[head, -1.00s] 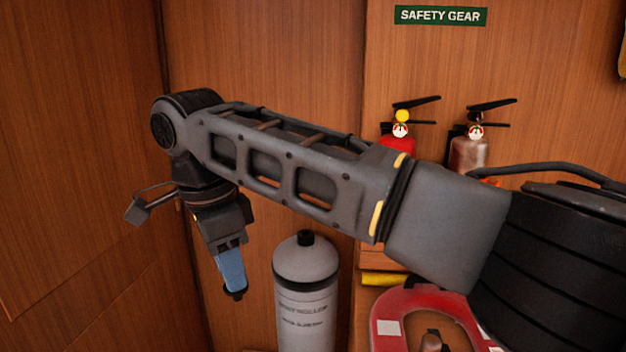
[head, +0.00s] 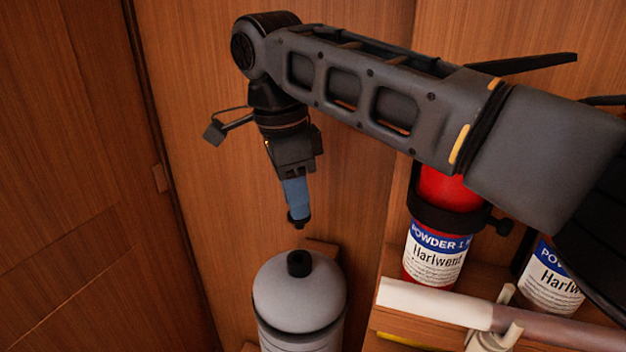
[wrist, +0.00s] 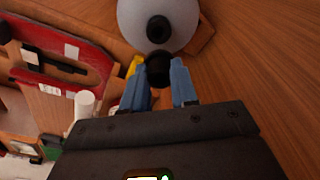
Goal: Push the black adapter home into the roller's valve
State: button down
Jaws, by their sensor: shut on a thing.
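The roller (head: 299,300) is a grey upright cylinder with a rounded top, low in the head view. Its black valve (head: 299,263) stands up at the top centre. My gripper (head: 296,198) points down above it, its blue fingers shut on the black adapter (head: 298,221). The adapter is apart from the valve, with a clear gap in the head view. In the wrist view the adapter (wrist: 158,70) sits between the fingertips, just below the valve (wrist: 158,29) in the picture. The roller's lower part is out of frame.
Wood panels (head: 90,180) stand behind and left of the roller. Right of it are a red extinguisher (head: 437,250), another labelled cylinder (head: 550,280) and a white tube (head: 430,303) on a shelf. A red case (wrist: 60,60) shows left in the wrist view.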

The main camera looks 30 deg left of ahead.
aim_at(297, 227)
jog(key=shift+f+b, duration=2.15)
jog(key=shift+b, duration=0.2)
jog(key=shift+f, duration=0.8)
jog(key=shift+s+r+p, duration=0.1)
jog(key=shift+p, duration=1.4)
jog(key=shift+f, duration=0.8)
jog(key=shift+f, duration=0.35)
jog(key=shift+f, duration=0.35)
jog(key=shift+c, duration=2.4)
grip_release()
